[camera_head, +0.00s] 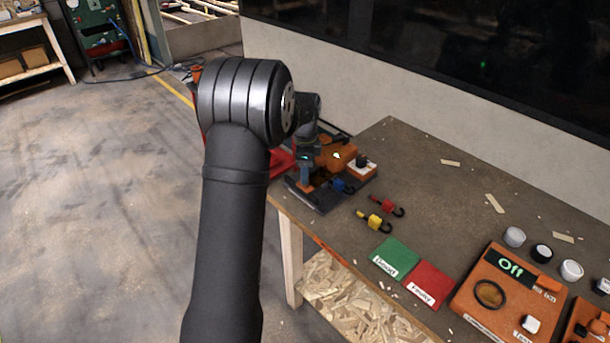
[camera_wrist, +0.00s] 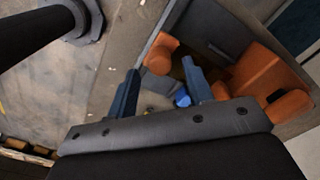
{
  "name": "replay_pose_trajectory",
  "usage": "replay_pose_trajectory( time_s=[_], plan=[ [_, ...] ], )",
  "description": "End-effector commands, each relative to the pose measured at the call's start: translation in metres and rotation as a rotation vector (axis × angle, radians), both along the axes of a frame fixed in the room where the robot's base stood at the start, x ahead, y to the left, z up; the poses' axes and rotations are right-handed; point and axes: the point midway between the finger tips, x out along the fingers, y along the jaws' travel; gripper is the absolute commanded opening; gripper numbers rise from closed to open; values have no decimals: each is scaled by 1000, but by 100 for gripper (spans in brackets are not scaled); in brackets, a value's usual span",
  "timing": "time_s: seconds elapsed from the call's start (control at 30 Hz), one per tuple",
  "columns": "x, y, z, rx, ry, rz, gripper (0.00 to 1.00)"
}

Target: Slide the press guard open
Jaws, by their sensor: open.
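The press (camera_head: 338,158) is an orange machine on a dark base plate at the table's far-left corner. It also shows in the wrist view, with an orange body (camera_wrist: 262,75) at right. A rounded orange part (camera_wrist: 161,47) lies beyond the gap between my fingers; I cannot tell whether it is the guard's handle. The guard itself is not clearly distinguishable. My gripper (camera_wrist: 160,88) is open, its two blue-grey fingers apart over the press area. A grey piece and a small blue object (camera_wrist: 183,99) show between them. In the head view my arm partly hides the press.
On the table lie yellow (camera_head: 374,221) and red (camera_head: 386,205) hooked pieces, green (camera_head: 394,257) and red (camera_head: 430,284) labelled pads, and an orange box reading "Off" (camera_head: 507,299). Small cylinders stand behind it. The table's middle is mostly clear, with scattered wood chips. A wall runs behind.

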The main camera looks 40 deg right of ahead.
Motion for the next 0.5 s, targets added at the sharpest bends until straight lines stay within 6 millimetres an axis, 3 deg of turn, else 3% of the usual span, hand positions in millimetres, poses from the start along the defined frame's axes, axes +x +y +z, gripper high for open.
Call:
replay_pose_trajectory(
  time_s=[0.2,0.5],
  plan=[
    [0,0,-20,-1,-1,0,47],
    [0,0,-23,-1,-1,0,47]
  ],
)
